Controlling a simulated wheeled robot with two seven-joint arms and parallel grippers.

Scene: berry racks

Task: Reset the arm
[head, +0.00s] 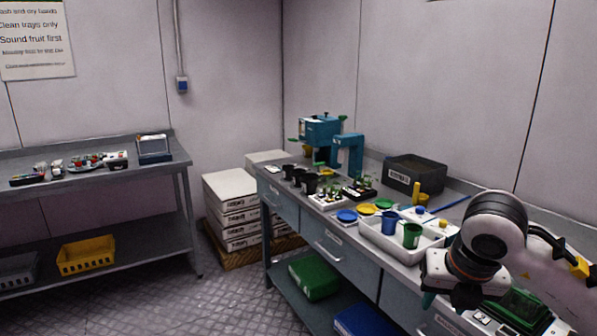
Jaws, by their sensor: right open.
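My right arm comes in from the right edge and reaches over the near end of the right-hand bench (325,241). My right gripper (446,296) points down at the bench's front edge. It is open, and I see nothing between its fingers. A white tray (377,236) holding a blue cup (389,222) and a green cup (412,236) stands just behind it, apart from it. The arm hides part of the bench top. My left gripper is not in view.
A green-topped device (520,308) sits close by my right arm. A black crate (415,174), a teal machine (320,130) and several dark pots stand farther along the bench. Stacked white boxes (232,205) stand beyond it.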

